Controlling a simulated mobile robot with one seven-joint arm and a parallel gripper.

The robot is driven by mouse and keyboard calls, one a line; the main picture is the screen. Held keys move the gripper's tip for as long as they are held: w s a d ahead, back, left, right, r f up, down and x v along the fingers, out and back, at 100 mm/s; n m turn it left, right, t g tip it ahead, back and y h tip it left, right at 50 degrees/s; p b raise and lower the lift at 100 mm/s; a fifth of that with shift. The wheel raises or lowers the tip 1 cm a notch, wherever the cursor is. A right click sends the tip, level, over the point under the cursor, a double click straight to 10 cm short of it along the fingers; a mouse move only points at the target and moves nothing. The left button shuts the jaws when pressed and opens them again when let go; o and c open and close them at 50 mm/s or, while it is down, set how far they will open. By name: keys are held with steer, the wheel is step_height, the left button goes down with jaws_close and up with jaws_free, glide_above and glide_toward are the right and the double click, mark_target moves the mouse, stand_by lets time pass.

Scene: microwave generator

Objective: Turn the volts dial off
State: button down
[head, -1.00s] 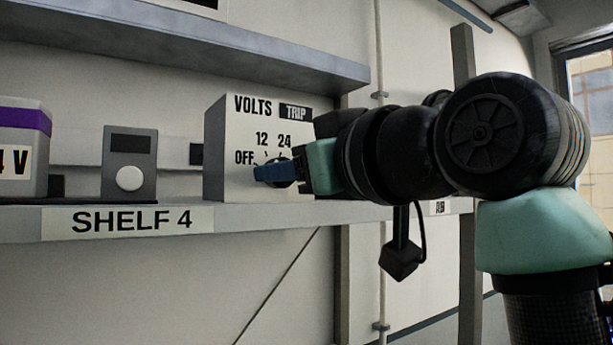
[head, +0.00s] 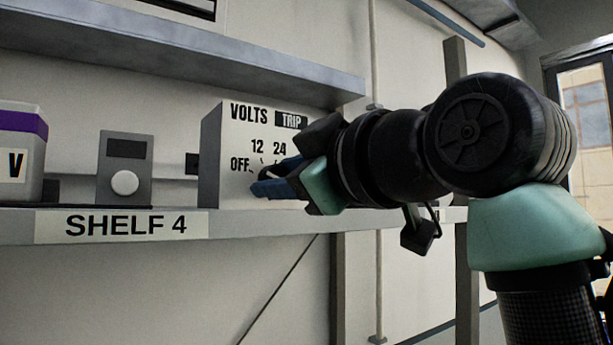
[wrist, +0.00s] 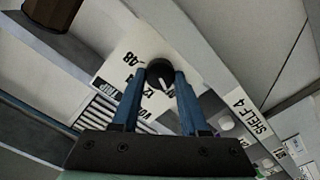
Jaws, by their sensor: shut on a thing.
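The volts box (head: 212,165) is a pale box on the shelf, with "VOLTS", "TRIP", "OFF", "12" and "24" printed on its front. Its black round dial (wrist: 159,72) shows in the wrist view between the tips of my blue fingers, with a light mark on its face. My gripper (head: 268,188) is at the dial, shut on it, with the fingers tilted. In the wrist view my gripper (wrist: 160,82) has one finger on each side of the dial. In the head view the fingers hide most of the dial. I cannot tell which label its mark points to.
The shelf edge (head: 270,224) with a "SHELF 4" label runs under the box. A grey unit with a white knob (head: 125,183) and a purple-banded box (head: 22,150) stand to the left. An upper shelf (head: 180,62) hangs above.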

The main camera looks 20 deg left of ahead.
steer(key=shift+f, duration=0.1)
steer(key=c, duration=0.7)
jaws_free()
steer(key=shift+d, duration=0.1)
steer(key=b+v, duration=0.6)
steer(key=v, duration=0.7)
